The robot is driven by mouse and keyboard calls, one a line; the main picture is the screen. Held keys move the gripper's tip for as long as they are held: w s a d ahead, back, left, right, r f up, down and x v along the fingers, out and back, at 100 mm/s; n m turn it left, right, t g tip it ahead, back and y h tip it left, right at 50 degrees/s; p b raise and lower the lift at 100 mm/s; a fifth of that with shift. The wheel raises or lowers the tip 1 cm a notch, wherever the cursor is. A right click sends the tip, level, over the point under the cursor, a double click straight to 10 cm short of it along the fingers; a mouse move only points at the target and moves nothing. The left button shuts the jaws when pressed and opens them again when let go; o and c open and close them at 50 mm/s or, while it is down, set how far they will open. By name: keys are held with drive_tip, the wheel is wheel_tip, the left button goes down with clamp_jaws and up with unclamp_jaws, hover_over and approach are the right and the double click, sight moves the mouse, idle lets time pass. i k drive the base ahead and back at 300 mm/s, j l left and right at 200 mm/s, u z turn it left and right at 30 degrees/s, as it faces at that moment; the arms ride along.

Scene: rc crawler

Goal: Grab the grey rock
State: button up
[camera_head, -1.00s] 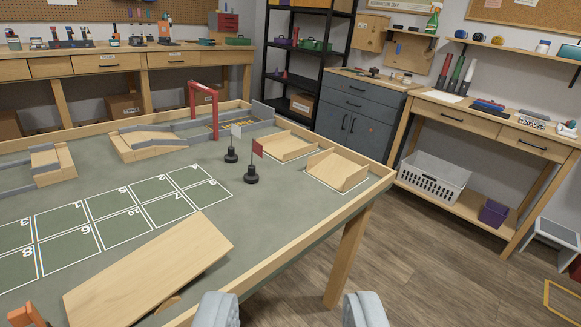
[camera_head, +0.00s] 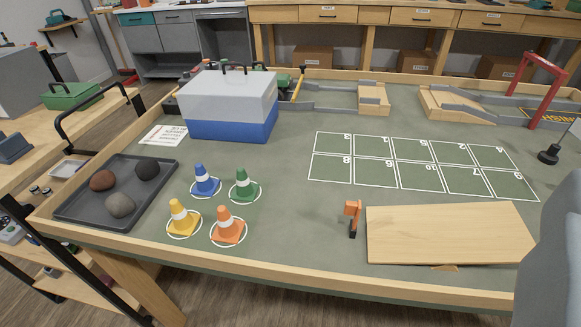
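The grey rock (camera_head: 120,205) lies in a dark grey tray (camera_head: 78,213) at the left end of the table. A reddish-brown rock (camera_head: 102,180) lies behind it to the left and a black rock (camera_head: 148,168) behind it to the right, both in the same tray. A grey part, which looks like one side of my gripper (camera_head: 553,245), fills the lower right edge, far to the right of the tray. Its other side is not visible, so its opening cannot be judged.
Blue, green, yellow and orange (camera_head: 228,226) cones stand right of the tray. A blue and white toolbox (camera_head: 230,115) is behind them. A wooden ramp (camera_head: 445,235) and orange post (camera_head: 352,215) stand further right. A raised wooden rim (camera_head: 250,262) edges the table.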

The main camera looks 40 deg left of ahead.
sight(119, 205)
drive_tip(key=u, duration=0.8)
drive_tip(key=j+u, duration=0.1)
drive_tip(key=u, duration=0.3)
drive_tip(key=i+u, duration=0.1)
drive_tip(key=u, duration=0.75)
